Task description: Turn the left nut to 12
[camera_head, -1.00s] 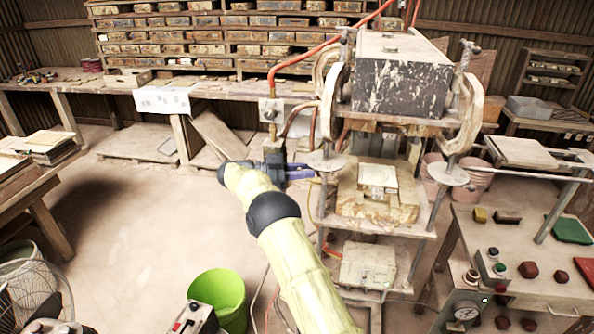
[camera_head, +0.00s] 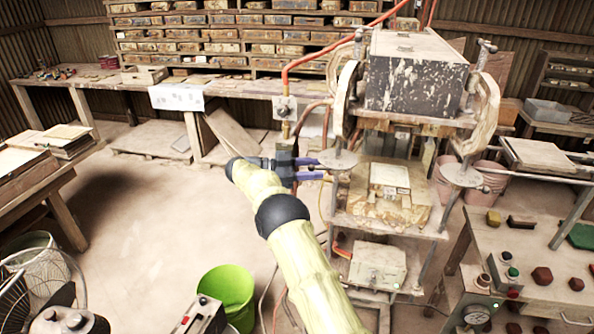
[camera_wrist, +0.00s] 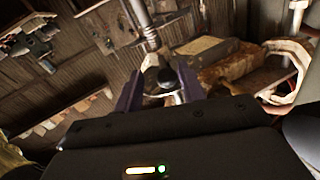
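The press stands right of centre in the head view, with a round pale plate (camera_head: 338,160) on its left post. A threaded rod with a coil (camera_wrist: 150,38) shows in the wrist view. A dark rounded piece (camera_wrist: 167,77), possibly the left nut, lies between and beyond my fingers there. No numbers can be read. My gripper (camera_head: 320,169) is open, its two purple fingers apart and pointing at the left post, close to the plate. In the wrist view my gripper (camera_wrist: 160,82) holds nothing that I can see. Whether a finger touches the post cannot be told.
The press's dark upper block (camera_head: 415,80) and left wheel (camera_head: 344,100) stand above and right of my gripper. A red hose and a switch box (camera_head: 284,108) are close behind it. A green bucket (camera_head: 228,292) stands below; the floor to the left is clear.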

